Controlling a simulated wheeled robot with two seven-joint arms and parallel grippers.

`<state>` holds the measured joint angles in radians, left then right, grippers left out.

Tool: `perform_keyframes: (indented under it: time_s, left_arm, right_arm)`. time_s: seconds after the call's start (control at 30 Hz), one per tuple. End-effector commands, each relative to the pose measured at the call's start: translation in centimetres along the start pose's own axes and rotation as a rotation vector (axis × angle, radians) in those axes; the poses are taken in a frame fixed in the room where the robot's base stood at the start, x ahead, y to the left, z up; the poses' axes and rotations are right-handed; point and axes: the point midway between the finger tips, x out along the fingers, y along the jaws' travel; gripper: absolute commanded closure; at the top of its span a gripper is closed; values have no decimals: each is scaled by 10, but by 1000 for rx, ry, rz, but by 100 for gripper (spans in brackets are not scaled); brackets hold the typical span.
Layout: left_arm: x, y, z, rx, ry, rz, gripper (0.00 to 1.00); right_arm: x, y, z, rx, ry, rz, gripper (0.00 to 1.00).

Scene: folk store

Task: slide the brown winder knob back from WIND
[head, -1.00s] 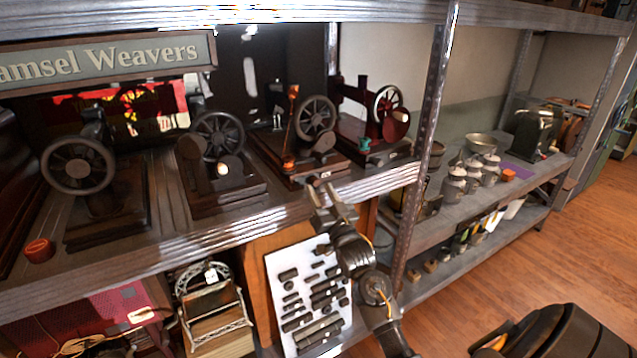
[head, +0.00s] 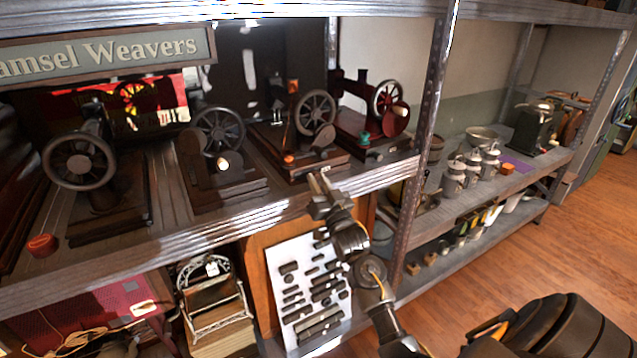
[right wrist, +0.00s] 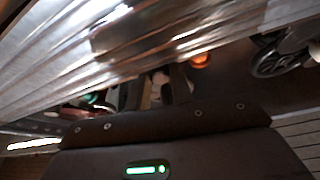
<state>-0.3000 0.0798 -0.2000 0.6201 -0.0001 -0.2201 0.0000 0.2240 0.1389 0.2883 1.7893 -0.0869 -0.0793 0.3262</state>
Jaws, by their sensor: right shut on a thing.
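Several old sewing machines stand on the upper shelf. The third machine (head: 316,113) from the left has a dark wheel, an orange spool and a dark wooden base. My right gripper (head: 318,184) is at the front edge of that base, over the shelf's front lip. It is shut on a small tan-brown piece, which looks like the brown winder knob (right wrist: 158,88), between the dark fingers in the right wrist view. The fingers hide most of it, and I cannot read a WIND mark. My left gripper is not in view.
The shelf's front edge (head: 225,225) runs just below my right gripper. A metal post (head: 420,150) stands to its right. A white board (head: 310,290) with dark pieces hangs below. A fourth, red machine (head: 372,110) stands close right. The wooden floor (head: 470,300) at right is open.

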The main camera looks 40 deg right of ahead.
Motion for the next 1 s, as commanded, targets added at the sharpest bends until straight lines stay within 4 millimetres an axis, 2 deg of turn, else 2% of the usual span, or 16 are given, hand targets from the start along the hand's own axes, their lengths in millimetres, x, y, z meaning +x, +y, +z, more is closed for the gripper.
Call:
perform_keyframes:
  time_s: [0.17, 0.4, 0.63, 0.67, 0.8, 1.0]
  left_arm:
    - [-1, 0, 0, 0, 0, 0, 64]
    - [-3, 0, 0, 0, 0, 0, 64]
    - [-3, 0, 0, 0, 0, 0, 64]
    - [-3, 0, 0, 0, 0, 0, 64]
    - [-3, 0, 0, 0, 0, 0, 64]
    - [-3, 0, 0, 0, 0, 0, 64]
  right_arm:
    - [0, -7, 1, 2, 0, 0, 100]
    - [-3, -38, 7, 3, -1, -2, 100]
    - [-3, -40, 8, 1, -3, -7, 100]
    - [-3, -40, 8, 2, -3, -7, 75]
    - [-3, -39, 8, 1, -2, -4, 57]
    - [-3, -38, 7, 0, -1, -2, 56]
